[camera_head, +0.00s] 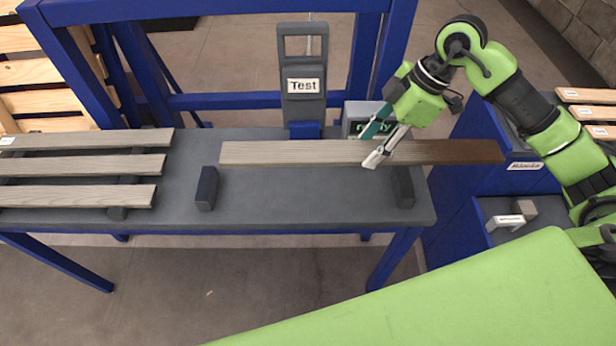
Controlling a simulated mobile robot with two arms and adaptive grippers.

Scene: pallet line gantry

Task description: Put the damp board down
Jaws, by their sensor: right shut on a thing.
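The damp board (290,152) is a long grey-brown plank over the grey table, with its right end (470,151) much darker. My right gripper (376,145) is shut on it right of its middle, one finger in front of it and one behind. The board lies level, across the picture. Two dark support blocks, the left one (206,188) and the right one (403,187), stand below it on the table. I cannot tell whether the board touches them. The dark end reaches past the table's right edge. My left gripper is not in view.
Several grey boards (85,167) lie on supports on the table's left part. A stand marked "Test" (303,85) and a small device (360,113) stand behind the board. Blue gantry posts rise behind. Lighter boards (590,95) lie at the far right. The table's front strip (300,205) is clear.

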